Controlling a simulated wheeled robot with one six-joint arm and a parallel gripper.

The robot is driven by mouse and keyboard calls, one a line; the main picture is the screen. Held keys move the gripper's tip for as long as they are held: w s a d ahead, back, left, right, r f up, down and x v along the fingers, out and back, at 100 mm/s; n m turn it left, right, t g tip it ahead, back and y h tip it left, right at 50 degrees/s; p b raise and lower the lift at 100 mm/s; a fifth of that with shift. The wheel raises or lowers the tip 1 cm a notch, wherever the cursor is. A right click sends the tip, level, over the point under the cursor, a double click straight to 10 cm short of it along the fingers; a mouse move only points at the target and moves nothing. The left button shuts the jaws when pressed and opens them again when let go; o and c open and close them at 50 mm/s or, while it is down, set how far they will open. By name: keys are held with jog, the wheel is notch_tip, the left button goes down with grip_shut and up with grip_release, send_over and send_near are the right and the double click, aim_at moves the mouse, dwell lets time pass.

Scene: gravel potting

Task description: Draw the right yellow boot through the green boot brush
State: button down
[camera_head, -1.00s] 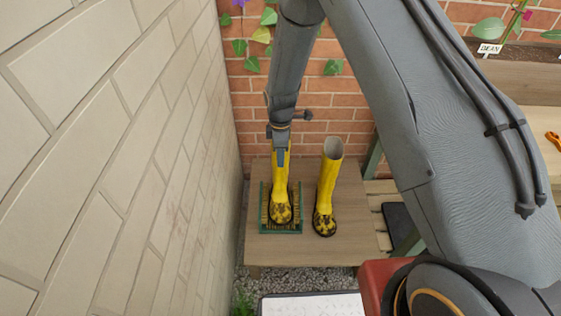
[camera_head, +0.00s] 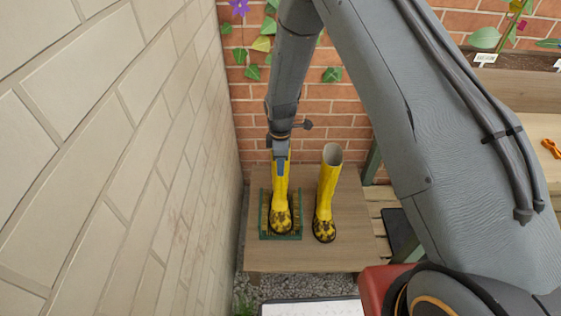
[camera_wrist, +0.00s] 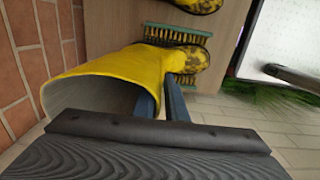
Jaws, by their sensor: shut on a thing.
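Two yellow boots with dark-soiled toes stand upright on a wooden platform, toes towards the head camera. The left one in the head view, the held boot (camera_head: 280,200), stands in the green boot brush (camera_head: 265,215), with bristles showing on both sides of it. My gripper (camera_head: 282,165) is shut on the upper shaft of this boot. In the wrist view my gripper (camera_wrist: 162,105) has its fingers at the rim of the held boot (camera_wrist: 110,70), and the brush (camera_wrist: 180,36) lies by its foot. The other boot (camera_head: 327,190) stands apart to the right, free of the brush.
The wooden platform (camera_head: 300,258) has bare room in front of the boots. A pale block wall (camera_head: 130,170) runs close on the left and a brick wall (camera_head: 340,110) stands behind. A bench (camera_head: 540,120) with an orange tool (camera_head: 551,148) is at the right.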

jog(key=shift+s+p, duration=1.85)
jog(key=shift+s, duration=1.6)
jog(key=w+b, duration=0.3)
jog(key=w, duration=0.4)
jog(key=shift+f, duration=0.15)
jog(key=shift+w, duration=0.1)
